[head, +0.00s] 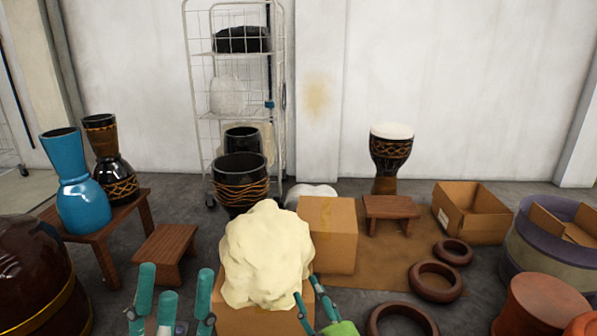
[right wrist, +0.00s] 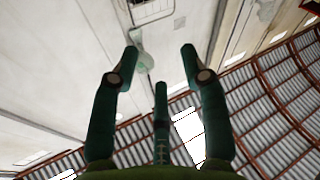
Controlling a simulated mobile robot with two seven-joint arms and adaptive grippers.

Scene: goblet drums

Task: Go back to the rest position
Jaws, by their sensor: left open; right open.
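My left gripper (head: 175,285) shows at the bottom of the head view, its green fingers pointing up, spread and empty. My right gripper (head: 312,290) shows at the bottom centre, its fingers partly cut off by the frame edge, in front of a cardboard box with a cream lumpy mass (head: 265,255) on it. In the right wrist view, the right gripper (right wrist: 160,65) has its green fingers spread wide with nothing between them. It faces the pale wall and the ribbed roof.
A blue goblet drum (head: 80,190) and a dark one (head: 112,165) stand on a wooden bench at left. A white-headed drum (head: 390,155) stands at the back. Several brown rings (head: 435,281) lie at right. A closed cardboard box (head: 328,235) sits behind the cream mass.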

